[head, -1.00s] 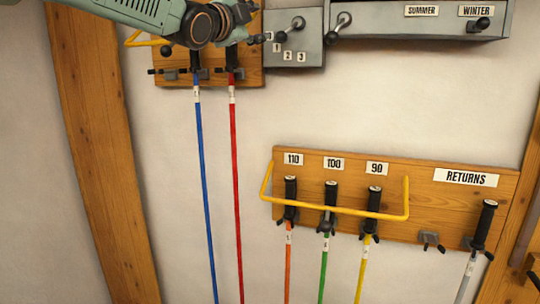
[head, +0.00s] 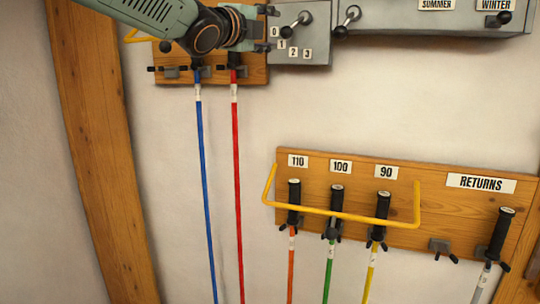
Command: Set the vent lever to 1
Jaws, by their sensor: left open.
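The vent lever (head: 294,26) is a short metal arm with a black knob on a grey box (head: 322,20) at the top of the head view. Labels 0, 1, 2 and 3 curve below and left of its pivot. The knob points down-left, towards the 0 and 1 labels; I cannot tell which one it is set at. My left gripper (head: 268,28) is open, just left of the knob, with its dark fingers one above the other near the box's left edge. I see no contact with the lever. My right gripper is out of view.
Blue (head: 205,180) and red (head: 237,170) rods hang below my left arm. A yellow guard rail (head: 350,215) crosses the lower rack. Bare wall lies between.

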